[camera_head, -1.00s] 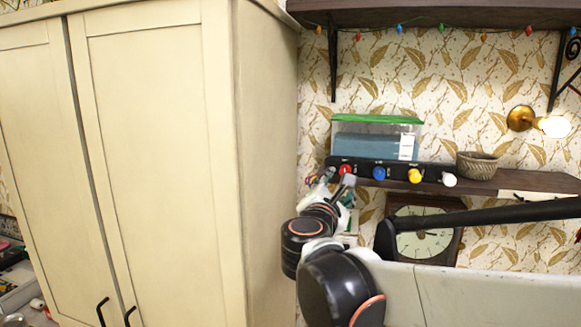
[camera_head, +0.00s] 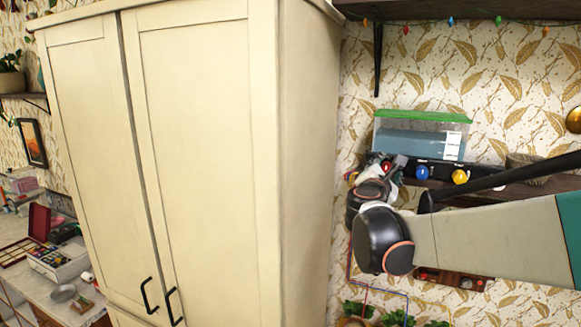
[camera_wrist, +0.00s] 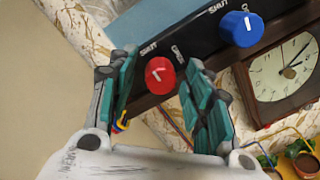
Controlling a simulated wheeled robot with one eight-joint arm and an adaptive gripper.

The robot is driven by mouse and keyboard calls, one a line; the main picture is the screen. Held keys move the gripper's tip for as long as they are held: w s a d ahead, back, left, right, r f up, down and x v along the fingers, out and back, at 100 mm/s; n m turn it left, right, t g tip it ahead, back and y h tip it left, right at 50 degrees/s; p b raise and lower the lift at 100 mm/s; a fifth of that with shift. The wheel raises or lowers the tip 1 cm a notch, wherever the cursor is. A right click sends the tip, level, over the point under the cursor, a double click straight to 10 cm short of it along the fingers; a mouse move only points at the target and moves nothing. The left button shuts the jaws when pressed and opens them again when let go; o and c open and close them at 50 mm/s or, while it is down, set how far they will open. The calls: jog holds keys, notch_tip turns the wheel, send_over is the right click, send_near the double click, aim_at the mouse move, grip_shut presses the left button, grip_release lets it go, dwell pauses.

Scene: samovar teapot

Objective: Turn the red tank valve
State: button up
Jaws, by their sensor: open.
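The red tank valve (camera_wrist: 159,76) is a round knob with a white pointer mark on a black panel (camera_wrist: 185,45). In the wrist view the word SHUT is printed to its upper left and OPEN to its upper right. My gripper (camera_wrist: 160,84) is open, with one teal-padded finger on each side of the red knob. I cannot tell whether either finger touches it. In the head view the red valve (camera_head: 387,167) shows just past my gripper, which partly covers it.
A blue knob (camera_wrist: 241,29) sits beside the red one, and a yellow knob (camera_head: 459,176) is farther right. A green-lidded tank (camera_head: 420,135) stands behind the panel. A tall cream cabinet (camera_head: 210,130) is close on the left. A clock (camera_wrist: 285,75) hangs below the shelf.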

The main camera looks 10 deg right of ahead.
jog(key=shift+c, duration=0.6)
jog(key=c, duration=1)
